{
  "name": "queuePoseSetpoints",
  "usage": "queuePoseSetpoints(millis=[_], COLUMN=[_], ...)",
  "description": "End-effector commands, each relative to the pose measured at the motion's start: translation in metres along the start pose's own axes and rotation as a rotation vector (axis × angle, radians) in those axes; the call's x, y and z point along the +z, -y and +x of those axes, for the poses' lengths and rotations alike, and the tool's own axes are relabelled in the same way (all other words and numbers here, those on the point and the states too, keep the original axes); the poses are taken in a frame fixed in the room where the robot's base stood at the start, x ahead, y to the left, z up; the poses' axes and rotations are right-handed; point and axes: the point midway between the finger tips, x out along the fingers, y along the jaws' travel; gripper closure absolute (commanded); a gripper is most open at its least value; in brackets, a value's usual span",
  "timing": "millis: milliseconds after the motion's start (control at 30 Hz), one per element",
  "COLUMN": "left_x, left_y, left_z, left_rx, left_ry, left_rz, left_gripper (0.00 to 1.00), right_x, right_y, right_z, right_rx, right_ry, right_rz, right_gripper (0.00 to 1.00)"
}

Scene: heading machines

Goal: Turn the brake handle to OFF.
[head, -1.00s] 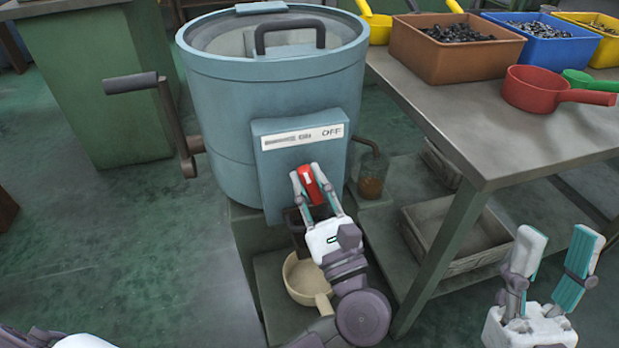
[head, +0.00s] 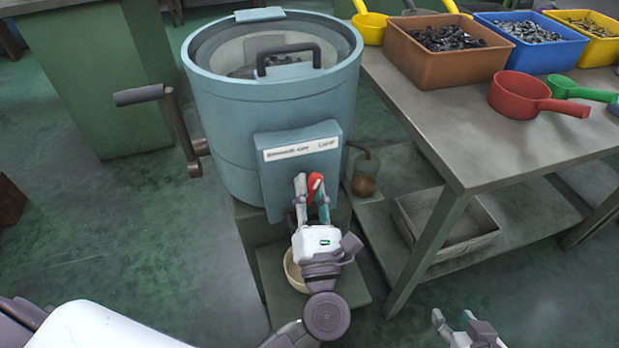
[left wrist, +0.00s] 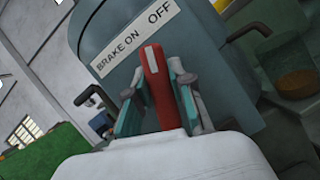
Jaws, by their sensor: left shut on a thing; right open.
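The brake handle (head: 315,183) is red with a white stripe, on the front panel (head: 262,180) of the blue-grey round machine. In the head view it leans slightly right of upright. A white label (head: 301,149) above it reads BRAKE ON at left and OFF at right; it is clear in the left wrist view (left wrist: 135,40). My left gripper (head: 312,190) is shut on the handle. My right gripper (head: 455,318) is open and empty at the bottom edge, partly cut off.
A crank (head: 165,125) sticks out at the machine's left. A steel table (head: 440,125) at right carries bins and a red scoop (head: 530,98). A pale pan (head: 294,272) sits below my left gripper.

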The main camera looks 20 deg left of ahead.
Motion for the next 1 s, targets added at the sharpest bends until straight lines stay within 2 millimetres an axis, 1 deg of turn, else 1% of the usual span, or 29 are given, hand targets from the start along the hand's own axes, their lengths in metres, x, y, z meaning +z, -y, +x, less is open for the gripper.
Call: queuePoseSetpoints(millis=[33, 100, 200, 267, 600, 1000], left_x=[0.003, 0.003, 0.003, 0.003, 0.001, 0.0], left_y=[-0.001, -0.001, -0.001, -0.001, 0.001, 0.002], left_z=[0.001, 0.001, 0.001, 0.001, 0.0, 0.0], left_rx=[-0.01, -0.024, -0.039, -0.048, -0.084, -0.091], left_ry=[-0.002, -0.001, -0.001, 0.0, 0.0, 0.001], left_rz=[0.025, 0.055, 0.097, 0.118, 0.2, 0.221], left_gripper=[1.0, 1.0, 1.0, 1.0, 1.0, 1.0], right_x=[0.016, 0.041, 0.073, 0.09, 0.08, 0.079], right_y=[-0.003, -0.006, -0.01, -0.011, -0.011, -0.011], right_z=[-0.009, -0.018, -0.037, -0.049, -0.059, -0.06], right_rx=[0.005, 0.013, 0.022, 0.026, 0.025, 0.025], right_ry=[0.097, 0.229, 0.406, 0.5, 0.504, 0.504], right_rz=[0.002, 0.005, 0.011, 0.014, 0.014, 0.014], right_gripper=[0.52, 0.52, 0.52, 0.52, 0.52, 0.52])
